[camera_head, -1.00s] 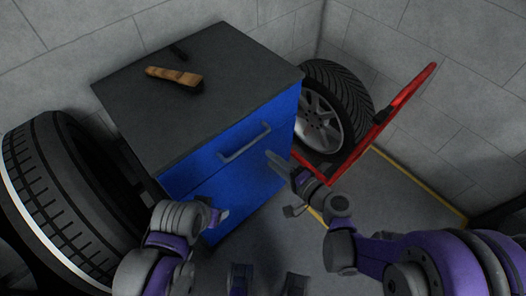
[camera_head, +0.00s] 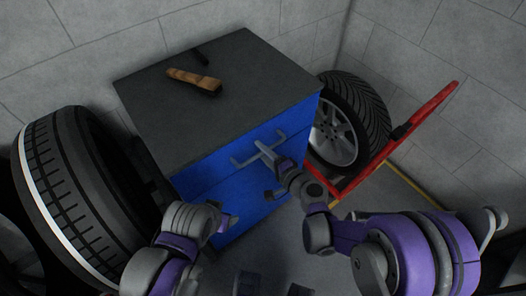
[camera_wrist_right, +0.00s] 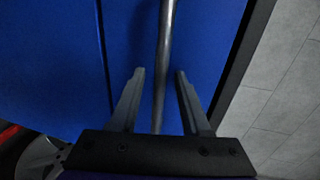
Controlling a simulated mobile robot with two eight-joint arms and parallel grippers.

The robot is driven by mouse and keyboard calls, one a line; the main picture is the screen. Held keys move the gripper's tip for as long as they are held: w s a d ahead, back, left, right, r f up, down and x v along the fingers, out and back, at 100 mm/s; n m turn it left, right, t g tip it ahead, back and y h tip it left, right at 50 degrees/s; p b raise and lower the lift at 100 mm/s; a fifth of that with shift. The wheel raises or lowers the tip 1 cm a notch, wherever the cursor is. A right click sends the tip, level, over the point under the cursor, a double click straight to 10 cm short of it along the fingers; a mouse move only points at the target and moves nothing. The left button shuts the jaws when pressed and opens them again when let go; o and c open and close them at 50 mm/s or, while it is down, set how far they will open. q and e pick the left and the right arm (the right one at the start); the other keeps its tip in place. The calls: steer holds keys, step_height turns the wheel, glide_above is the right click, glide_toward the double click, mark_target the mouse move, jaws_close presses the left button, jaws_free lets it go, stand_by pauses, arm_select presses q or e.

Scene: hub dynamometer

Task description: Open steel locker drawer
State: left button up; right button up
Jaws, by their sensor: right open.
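The blue steel locker (camera_head: 225,195) has a dark grey top. Its upper drawer front (camera_head: 205,175) is flush with the body and looks shut. A grey bar handle (camera_head: 243,161) runs across that front. My right gripper (camera_head: 268,169) is at the handle, open. In the right wrist view, the handle (camera_wrist_right: 166,45) passes between the two spread fingers of the gripper (camera_wrist_right: 159,75), with a gap on each side. The right gripper covers part of the handle in the head view. My left gripper (camera_head: 225,224) is low in front of the locker; its jaws are unclear.
A large tyre (camera_head: 65,195) stands at left. A wheel (camera_head: 345,125) sits beside a red hand-truck frame (camera_head: 430,112) at right. Grey walls stand behind.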

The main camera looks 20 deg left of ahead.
jaws_close()
stand_by(1.4)
